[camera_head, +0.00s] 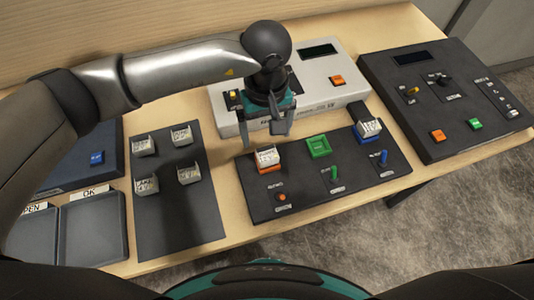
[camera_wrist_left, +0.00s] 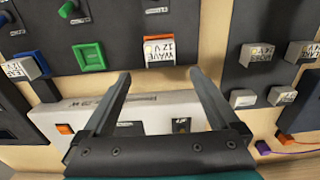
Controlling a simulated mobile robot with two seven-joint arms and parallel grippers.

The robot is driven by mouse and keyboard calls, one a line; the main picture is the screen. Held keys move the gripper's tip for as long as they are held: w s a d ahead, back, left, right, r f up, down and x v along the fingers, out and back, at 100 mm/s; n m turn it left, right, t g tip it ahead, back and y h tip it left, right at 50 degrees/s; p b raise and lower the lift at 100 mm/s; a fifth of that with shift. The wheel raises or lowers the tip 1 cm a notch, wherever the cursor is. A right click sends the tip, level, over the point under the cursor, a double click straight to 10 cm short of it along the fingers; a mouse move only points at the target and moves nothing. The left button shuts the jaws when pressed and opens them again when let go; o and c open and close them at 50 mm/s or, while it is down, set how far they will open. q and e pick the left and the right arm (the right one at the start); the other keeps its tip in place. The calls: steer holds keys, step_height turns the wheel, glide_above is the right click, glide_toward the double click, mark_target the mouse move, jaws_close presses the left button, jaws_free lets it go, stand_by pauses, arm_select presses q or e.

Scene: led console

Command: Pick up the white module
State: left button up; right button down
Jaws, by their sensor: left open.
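Several small white modules with printed labels are in view. One white module (camera_head: 267,155) sits on an orange socket of the dark console (camera_head: 320,190); in the left wrist view this module (camera_wrist_left: 159,50) reads "WAVE 12 V". Another white module (camera_head: 368,127) sits on a blue socket at the console's right. Several more, such as this white module (camera_head: 181,135), stand on a dark mat (camera_head: 180,220). My left gripper (camera_head: 269,137) is open and empty, pointing down near the module on the orange socket. In the left wrist view the module appears just beyond the open fingers (camera_wrist_left: 160,75).
A green socket (camera_head: 318,147) on the console is empty. A light grey device (camera_head: 325,90) stands behind, close to my left gripper. A dark device (camera_head: 445,110) is at the right. Dark trays (camera_head: 93,230) lie at the left, below a blue-buttoned panel (camera_head: 75,165).

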mark_target(267, 153)
arm_select(q)
step_height(267, 153, down, 2)
steer(key=shift+f, duration=0.25)
steer(key=shift+s+d+f+p, duration=0.1)
steer(key=shift+s+f+p, duration=0.1)
steer(key=shift+f, duration=0.65)
steer(key=shift+s+a+f+p, duration=0.1)
steer(key=shift+f+p, duration=0.05)
steer(key=shift+f, duration=0.75)
steer(key=shift+s+d+f+p, duration=0.1)
steer(key=shift+f+p, duration=0.1)
steer(key=shift+f, duration=0.65)
steer(key=shift+c, duration=0.2)
steer(key=c, duration=1.4)
steer(key=shift+r, duration=0.15)
steer(key=shift+c, duration=0.2)
step_height(267, 153, up, 20)
steer(key=b, duration=0.1)
